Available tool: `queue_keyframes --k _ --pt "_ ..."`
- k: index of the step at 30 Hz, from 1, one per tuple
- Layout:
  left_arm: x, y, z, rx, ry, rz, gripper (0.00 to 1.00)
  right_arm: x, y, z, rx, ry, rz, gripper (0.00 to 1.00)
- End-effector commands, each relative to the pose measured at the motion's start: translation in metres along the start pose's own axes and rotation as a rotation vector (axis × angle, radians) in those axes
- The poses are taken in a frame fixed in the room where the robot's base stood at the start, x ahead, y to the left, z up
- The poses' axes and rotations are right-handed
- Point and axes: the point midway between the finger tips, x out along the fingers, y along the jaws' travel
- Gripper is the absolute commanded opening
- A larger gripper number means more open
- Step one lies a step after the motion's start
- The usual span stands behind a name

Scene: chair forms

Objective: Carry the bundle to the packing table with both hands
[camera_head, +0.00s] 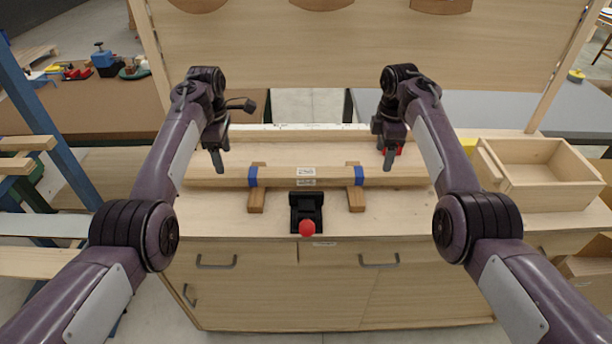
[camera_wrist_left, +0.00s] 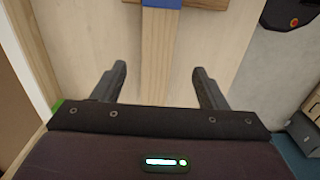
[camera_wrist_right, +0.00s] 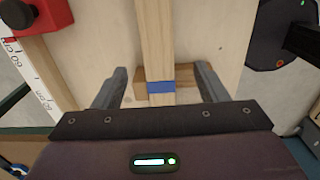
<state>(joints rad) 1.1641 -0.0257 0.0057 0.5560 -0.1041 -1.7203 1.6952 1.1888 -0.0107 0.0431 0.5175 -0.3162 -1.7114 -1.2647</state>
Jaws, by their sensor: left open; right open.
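The bundle (camera_head: 335,177) is a long pale wooden bar with two blue bands and a white label. It lies left to right across two wooden blocks (camera_head: 256,200) on the workbench. My left gripper (camera_head: 217,160) is open above its left part; in the left wrist view the bundle (camera_wrist_left: 157,60) runs between the fingers (camera_wrist_left: 160,85). My right gripper (camera_head: 390,160) is open above its right part, and the bundle (camera_wrist_right: 154,40) runs between those fingers (camera_wrist_right: 160,85) near a blue band. Which surface is the packing table, I cannot tell.
A black fixture with a red knob (camera_head: 307,228) stands in front of the bundle's middle. An open wooden box (camera_head: 545,185) is at the bench's right. A red box with a black button (camera_wrist_right: 40,15) sits near my right gripper. A tall wooden panel (camera_head: 350,50) rises behind.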

Motion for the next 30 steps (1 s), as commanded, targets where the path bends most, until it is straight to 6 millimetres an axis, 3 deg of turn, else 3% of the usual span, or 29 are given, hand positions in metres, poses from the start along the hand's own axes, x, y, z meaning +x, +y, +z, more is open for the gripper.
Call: queue_keyframes --k 12,25,30 --pt "0.059 -0.001 0.0 0.001 0.001 -0.002 0.66 0.059 -0.001 0.0 0.001 0.0 -0.003 0.66" --pt "0.069 0.0 -0.001 0.0 0.0 0.0 0.66 0.069 -0.001 0.0 0.001 0.0 -0.001 0.66" --pt "0.069 0.0 -0.001 0.0 0.0 0.0 0.45 0.069 -0.001 0.0 0.001 0.0 -0.001 0.45"
